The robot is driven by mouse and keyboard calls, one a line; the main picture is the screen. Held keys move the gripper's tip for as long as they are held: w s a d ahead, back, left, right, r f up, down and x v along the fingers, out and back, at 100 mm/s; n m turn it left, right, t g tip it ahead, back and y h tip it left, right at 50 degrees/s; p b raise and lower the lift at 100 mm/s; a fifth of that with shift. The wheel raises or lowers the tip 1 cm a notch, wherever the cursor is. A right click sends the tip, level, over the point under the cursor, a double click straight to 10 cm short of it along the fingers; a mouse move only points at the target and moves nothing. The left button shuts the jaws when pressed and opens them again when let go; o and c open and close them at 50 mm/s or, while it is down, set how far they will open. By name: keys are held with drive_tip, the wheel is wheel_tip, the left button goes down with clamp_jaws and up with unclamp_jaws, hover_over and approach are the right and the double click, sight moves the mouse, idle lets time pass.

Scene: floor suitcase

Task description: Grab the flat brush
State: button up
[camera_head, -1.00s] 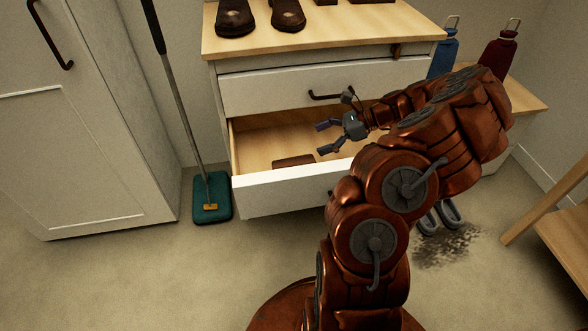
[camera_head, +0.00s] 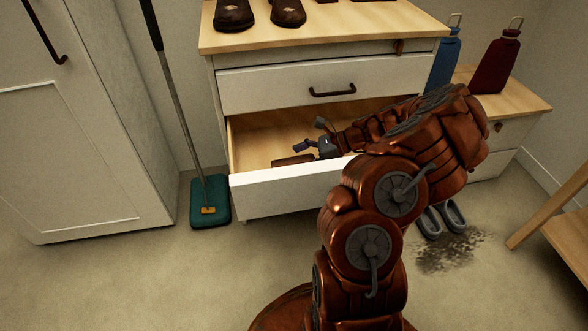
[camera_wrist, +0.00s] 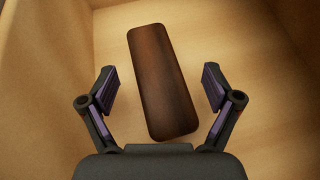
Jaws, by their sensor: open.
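The flat brush (camera_wrist: 162,82) is a dark brown, long block with rounded corners. It lies on the wooden floor of the open drawer (camera_head: 290,190), tilted slightly in the wrist view. In the head view the brush (camera_head: 291,160) shows only partly, next to my gripper (camera_head: 300,152). In the wrist view my gripper (camera_wrist: 160,88) is open, with one finger on each side of the brush and a gap on both sides. The brush's near end lies close to the gripper's palm. I cannot tell the height of the fingertips above the drawer floor.
The drawer's walls surround my gripper, and a closed drawer (camera_head: 285,86) is above it. Shoes (camera_head: 288,12) stand on the cabinet top. A mop (camera_head: 210,200) leans at the left. Blue and red bottles (camera_head: 497,62) stand at the right. Grey clogs (camera_head: 441,219) lie beside a dark floor stain.

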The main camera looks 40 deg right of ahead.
drive_tip(key=shift+w+a+f, duration=0.1)
drive_tip(key=shift+a+f, duration=0.05)
drive_tip(key=c, duration=1.5)
